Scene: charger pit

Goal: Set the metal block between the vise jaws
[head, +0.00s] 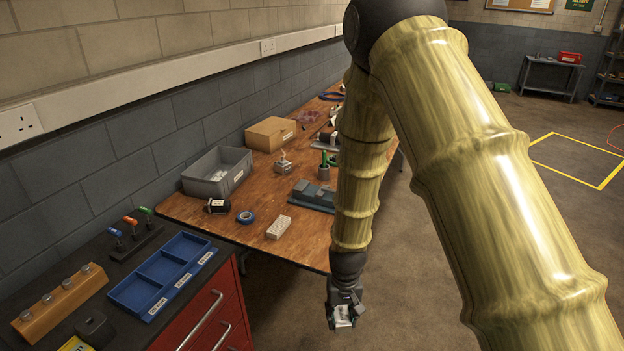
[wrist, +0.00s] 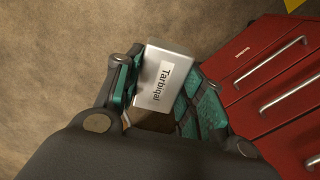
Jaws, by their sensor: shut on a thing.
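My gripper (head: 344,308) hangs low over the floor, off the front edge of the workbench (head: 180,208). It is shut on a silvery metal block (wrist: 148,98) with a white label reading "Tarbiqal". In the wrist view the gripper (wrist: 160,88) has teal-padded fingers on either side of the block. The block (head: 343,318) also shows small in the head view. A blue-grey vise-like fixture (head: 312,194) lies on the bench, up and left of my gripper. It is too small to tell how far its jaws are apart.
A pale block (head: 278,227), blue tape (head: 245,216), a grey bin (head: 217,172) and a cardboard box (head: 270,134) are on the bench. A red drawer cabinet (head: 205,318) with a blue tray (head: 163,275) stands at front left. Open floor lies right of the bench.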

